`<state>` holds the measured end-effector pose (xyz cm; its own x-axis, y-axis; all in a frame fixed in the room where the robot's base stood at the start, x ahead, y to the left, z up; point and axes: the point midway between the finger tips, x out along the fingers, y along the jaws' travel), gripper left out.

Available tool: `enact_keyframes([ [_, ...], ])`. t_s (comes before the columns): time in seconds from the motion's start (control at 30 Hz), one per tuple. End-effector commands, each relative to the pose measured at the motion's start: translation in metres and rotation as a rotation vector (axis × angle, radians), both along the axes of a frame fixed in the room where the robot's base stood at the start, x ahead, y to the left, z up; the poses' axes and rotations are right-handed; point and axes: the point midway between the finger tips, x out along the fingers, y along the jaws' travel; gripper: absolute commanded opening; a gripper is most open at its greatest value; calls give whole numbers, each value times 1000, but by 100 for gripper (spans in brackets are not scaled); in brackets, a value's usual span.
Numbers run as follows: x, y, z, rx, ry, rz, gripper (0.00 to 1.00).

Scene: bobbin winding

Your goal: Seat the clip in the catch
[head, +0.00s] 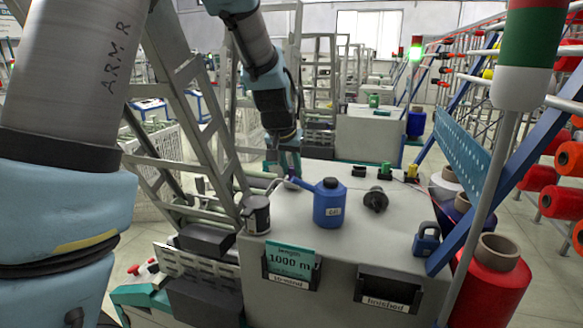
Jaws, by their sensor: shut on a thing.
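My gripper (284,172) points down over the back left of the grey machine top (300,240), behind and left of the blue oil can (329,208). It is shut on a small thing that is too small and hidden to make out. I cannot tell the clip apart at the fingers. The catch cannot be told for sure either. Three small blocks stand along the back edge: a black one (358,171), a green and black one (384,172) and a yellow and black one (411,173).
A dark mug (257,214) stands at the left edge of the top. A black knob-like part (375,199) and a blue padlock (426,240) are at the right. The front holds a 1000 m card (290,262) and a "finished" holder (388,288). A red thread cone (490,285) stands right.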

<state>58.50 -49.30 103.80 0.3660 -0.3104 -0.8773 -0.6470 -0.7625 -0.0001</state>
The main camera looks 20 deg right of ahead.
Motion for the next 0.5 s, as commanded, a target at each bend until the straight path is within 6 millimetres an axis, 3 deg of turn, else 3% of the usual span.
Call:
enact_keyframes([
  [0.27, 0, 0, -3, 0, 0, 0, 0],
  [0.3, 0, 0, -3, 0, 0, 0, 29],
  [0.5, 0, 0, -3, 0, 0, 0, 52],
])
